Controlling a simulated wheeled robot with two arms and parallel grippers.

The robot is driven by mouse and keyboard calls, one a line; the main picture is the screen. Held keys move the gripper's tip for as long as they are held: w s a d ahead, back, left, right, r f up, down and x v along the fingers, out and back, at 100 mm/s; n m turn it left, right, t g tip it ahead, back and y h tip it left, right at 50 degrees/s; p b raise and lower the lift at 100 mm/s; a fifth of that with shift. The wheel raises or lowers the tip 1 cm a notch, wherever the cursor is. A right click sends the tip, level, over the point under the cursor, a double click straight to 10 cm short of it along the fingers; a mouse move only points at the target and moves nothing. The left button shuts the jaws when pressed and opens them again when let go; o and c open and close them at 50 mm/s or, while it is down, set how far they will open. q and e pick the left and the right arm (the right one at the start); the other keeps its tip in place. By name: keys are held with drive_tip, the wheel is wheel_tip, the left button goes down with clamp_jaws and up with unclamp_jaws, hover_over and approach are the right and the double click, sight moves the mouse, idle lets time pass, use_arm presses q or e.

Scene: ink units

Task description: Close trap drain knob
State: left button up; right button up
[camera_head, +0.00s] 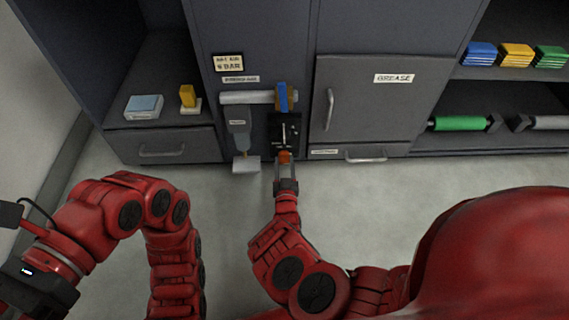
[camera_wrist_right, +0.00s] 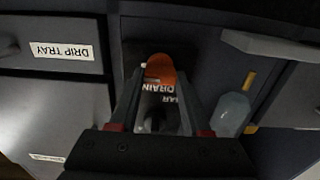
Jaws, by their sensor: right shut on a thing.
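The trap drain knob (camera_head: 285,155) is a small orange knob low on the grey cabinet front, below the dark unit with the blue lever. My right gripper (camera_head: 285,163) is at this knob and shut on it. In the right wrist view the rounded orange knob (camera_wrist_right: 160,68) sits between the fingertips, with a label reading "DRAIN" (camera_wrist_right: 158,86) close by. The fingers hide part of the knob, and its turn angle is hard to tell. My left arm is folded at the lower left; its fingers are out of the picture.
A blue lever (camera_head: 282,97) and a grey horizontal pipe (camera_head: 246,98) are just above. The "GREASE" cabinet door (camera_head: 365,105) is to the right. The floor in front is clear.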

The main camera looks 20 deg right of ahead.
clamp_jaws()
drive_tip(key=n, duration=0.3)
drive_tip(key=shift+f, duration=0.1)
drive_tip(key=n, duration=0.3)
drive_tip(key=shift+n, duration=0.3)
use_arm(q)
drive_tip(key=shift+s+a+f+m+t+b, duration=0.2)
drive_tip(key=shift+s+a+f+t+b, duration=0.2)
drive_tip(key=shift+a+f+t, duration=0.45)
drive_tip(key=shift+s+a+f+m+t+b, duration=0.25)
drive_tip(key=shift+s+a+f+t, duration=0.35)
drive_tip(key=shift+f+t, duration=0.35)
use_arm(e)
drive_tip(key=shift+a+f+n, duration=0.1)
drive_tip(key=shift+n, duration=2.7)
drive_tip(key=shift+a+f+n, duration=0.1)
drive_tip(key=shift+n, duration=2.7)
use_arm(q)
drive_tip(key=shift+w, duration=0.1)
